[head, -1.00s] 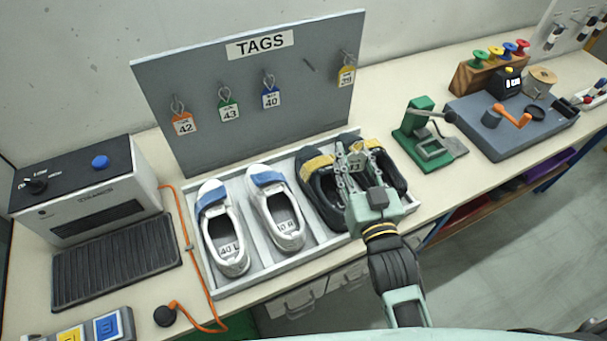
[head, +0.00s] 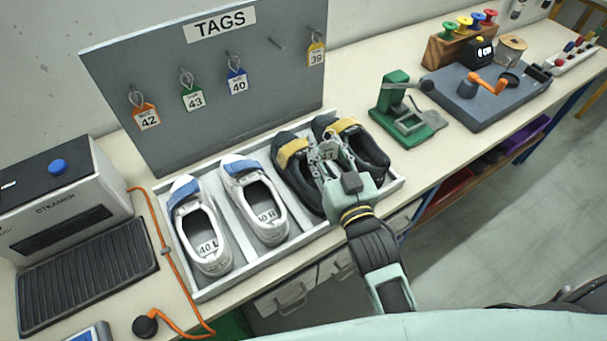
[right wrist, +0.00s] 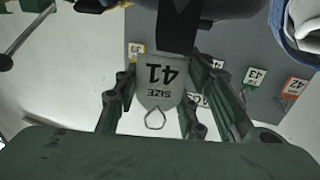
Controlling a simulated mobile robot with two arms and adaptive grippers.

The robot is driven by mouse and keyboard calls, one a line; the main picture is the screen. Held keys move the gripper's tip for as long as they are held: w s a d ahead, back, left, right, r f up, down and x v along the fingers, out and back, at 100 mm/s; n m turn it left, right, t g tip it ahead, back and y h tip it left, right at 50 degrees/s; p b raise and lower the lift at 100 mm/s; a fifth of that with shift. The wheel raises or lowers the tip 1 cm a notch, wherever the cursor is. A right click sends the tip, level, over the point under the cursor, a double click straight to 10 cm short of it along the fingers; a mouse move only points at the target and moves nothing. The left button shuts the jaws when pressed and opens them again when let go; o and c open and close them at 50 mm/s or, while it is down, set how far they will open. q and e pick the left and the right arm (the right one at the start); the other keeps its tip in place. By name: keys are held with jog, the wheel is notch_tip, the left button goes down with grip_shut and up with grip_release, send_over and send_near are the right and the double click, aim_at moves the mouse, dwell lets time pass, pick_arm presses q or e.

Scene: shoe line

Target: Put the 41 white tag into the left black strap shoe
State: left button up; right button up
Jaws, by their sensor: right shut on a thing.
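The 41 tag (right wrist: 160,84) is a pale plate marked "SIZE 41" with a wire loop. My right gripper (right wrist: 158,95) is shut on it; in the head view the gripper (head: 328,153) holds the tag over the black shoes. The left black strap shoe (head: 287,177) has a yellow strap and stands in the tray, partly hidden by my gripper. The right black strap shoe (head: 374,152) stands beside it. The gripper is around the gap between the two shoes; its exact height above them is hard to tell. My left gripper is not in view.
White shoes (head: 208,262) (head: 270,232) with blue straps fill the left of the tray (head: 236,279). The tag board (head: 130,75) behind carries tags 42, 43, 40 and 39 and an empty peg. A green press (head: 395,95) stands right of the tray.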

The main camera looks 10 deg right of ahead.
jog(key=shift+r, duration=0.1)
jog(key=o, duration=0.9)
jog(key=shift+s, duration=0.1)
jog(key=s+d, duration=0.1)
jog(key=s, duration=1)
jog(key=shift+s, duration=0.4)
